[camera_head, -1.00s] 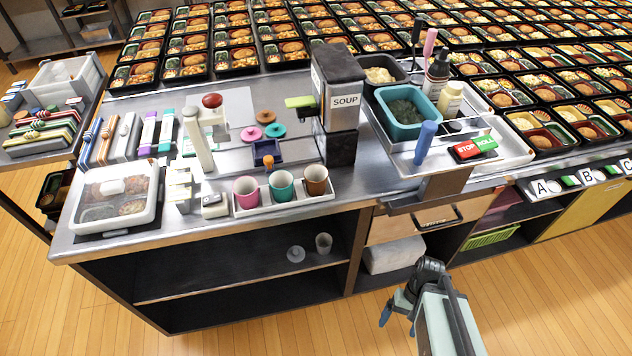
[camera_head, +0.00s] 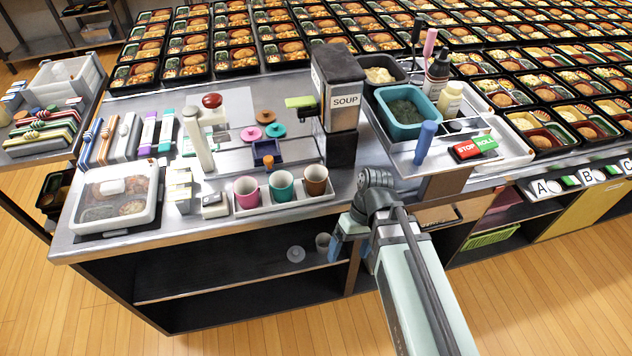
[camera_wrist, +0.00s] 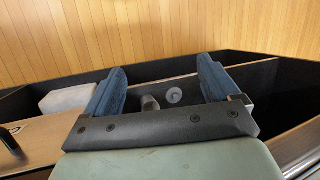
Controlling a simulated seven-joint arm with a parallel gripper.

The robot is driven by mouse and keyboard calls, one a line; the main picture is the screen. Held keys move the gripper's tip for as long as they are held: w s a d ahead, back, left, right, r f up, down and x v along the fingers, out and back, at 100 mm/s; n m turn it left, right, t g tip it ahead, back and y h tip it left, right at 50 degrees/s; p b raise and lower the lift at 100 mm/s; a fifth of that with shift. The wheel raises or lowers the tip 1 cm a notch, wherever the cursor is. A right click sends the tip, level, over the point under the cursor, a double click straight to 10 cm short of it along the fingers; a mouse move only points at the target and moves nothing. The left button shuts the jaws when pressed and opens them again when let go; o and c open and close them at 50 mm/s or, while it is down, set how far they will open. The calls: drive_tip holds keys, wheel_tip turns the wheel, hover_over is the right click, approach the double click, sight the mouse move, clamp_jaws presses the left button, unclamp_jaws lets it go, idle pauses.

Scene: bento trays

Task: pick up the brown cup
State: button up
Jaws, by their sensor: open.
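The brown cup (camera_head: 316,180) stands upright at the right end of a white tray (camera_head: 284,207) near the counter's front edge in the head view. A teal cup (camera_head: 282,187) and a pink cup (camera_head: 247,192) stand to its left in the same tray. My gripper (camera_head: 342,250) is in front of the counter edge, below and to the right of the brown cup, and apart from it. In the wrist view my gripper (camera_wrist: 160,88) has its two blue fingers spread with nothing held between them. The brown cup is not visible in the wrist view.
The black soup machine (camera_head: 340,100) stands just behind the brown cup. The shelf below holds a grey cup (camera_head: 323,242) and a small round lid (camera_head: 296,254), also seen in the wrist view. A covered bento (camera_head: 114,197) sits at left.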

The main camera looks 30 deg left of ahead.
drive_tip(key=w+a+r+n+t, duration=0.1)
drive_tip(key=a+r+n, duration=0.1)
drive_tip(key=a+r, duration=0.35)
drive_tip(key=w+a+r+n+t, duration=0.1)
drive_tip(key=a+r+n, duration=0.15)
drive_tip(key=r, duration=0.55)
wheel_tip(320, 180, up, 15)
drive_tip(key=m+t, duration=0.1)
drive_tip(key=t, duration=0.2)
hover_over(316, 175)
drive_tip(key=s, duration=0.2)
drive_tip(key=shift+d+f, duration=0.2)
drive_tip(key=shift+f, duration=2.1)
drive_tip(key=shift+d+f, duration=0.15)
drive_tip(key=shift+f, duration=2.2)
drive_tip(key=shift+d+f, duration=0.2)
drive_tip(key=shift+f, duration=2.1)
drive_tip(key=c, duration=1)
